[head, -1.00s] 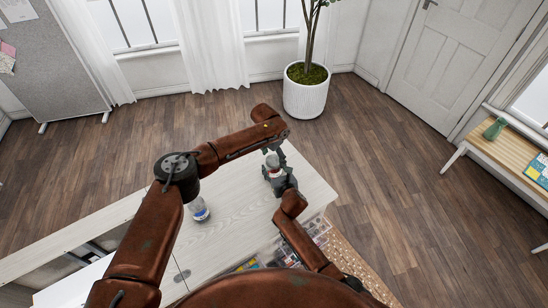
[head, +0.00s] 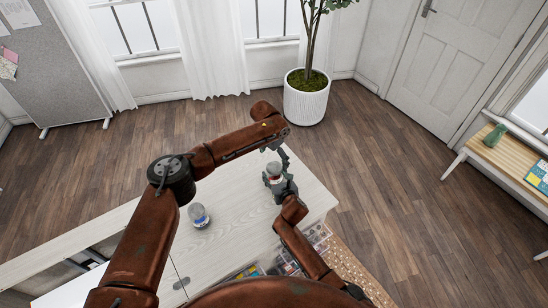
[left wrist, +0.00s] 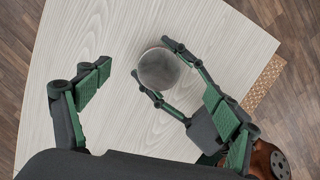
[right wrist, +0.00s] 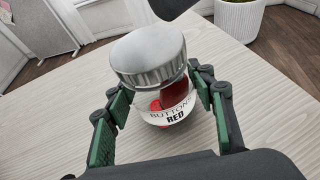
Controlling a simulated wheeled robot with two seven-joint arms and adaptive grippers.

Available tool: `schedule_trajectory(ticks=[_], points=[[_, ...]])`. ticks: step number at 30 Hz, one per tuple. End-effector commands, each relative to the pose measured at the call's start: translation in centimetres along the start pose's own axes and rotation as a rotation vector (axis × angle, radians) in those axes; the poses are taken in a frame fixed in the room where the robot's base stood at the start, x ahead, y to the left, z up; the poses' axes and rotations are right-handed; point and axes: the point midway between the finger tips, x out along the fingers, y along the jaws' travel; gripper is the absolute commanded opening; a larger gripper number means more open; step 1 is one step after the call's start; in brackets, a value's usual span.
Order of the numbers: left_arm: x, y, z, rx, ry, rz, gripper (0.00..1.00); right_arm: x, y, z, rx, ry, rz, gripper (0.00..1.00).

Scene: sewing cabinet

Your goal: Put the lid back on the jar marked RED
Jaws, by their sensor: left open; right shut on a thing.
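The jar marked RED (right wrist: 178,113), with red contents and a white label, stands upright in my right gripper (right wrist: 163,88), which is shut around it. The grey metal lid (right wrist: 148,57) is over the jar's mouth; whether it is fully seated I cannot tell. The lid shows from above in the left wrist view (left wrist: 159,69) and hides the jar there. My left gripper (head: 283,154) is open beside and above the lid in the head view, its fingers apart from it. My right gripper (head: 280,184) comes from the near side.
A second jar (head: 199,216) with blue on it stands to the left on the pale wooden top (head: 235,225). My left arm spans over that top. Bare wood lies between the two jars. A potted plant (head: 306,98) stands on the floor beyond.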

Motion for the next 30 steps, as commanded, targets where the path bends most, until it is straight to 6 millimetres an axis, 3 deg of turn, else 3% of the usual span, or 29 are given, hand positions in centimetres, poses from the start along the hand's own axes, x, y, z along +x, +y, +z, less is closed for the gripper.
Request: schedule_trajectory(ticks=[8,21,30], points=[[-1.0,0.0,0.1,0.0,-0.001,0.0,0.84,0.0,0.0,-0.1,0.0,0.002,-0.001,0.0],[-9.4,0.1,0.1,0.001,-0.002,0.0,0.84,0.0,0.0,-0.1,0.0,0.002,-0.001,0.0],[-12.0,0.1,0.1,0.0,0.0,0.0,0.84,0.0,0.0,-0.1,0.0,0.001,0.0,0.0]])
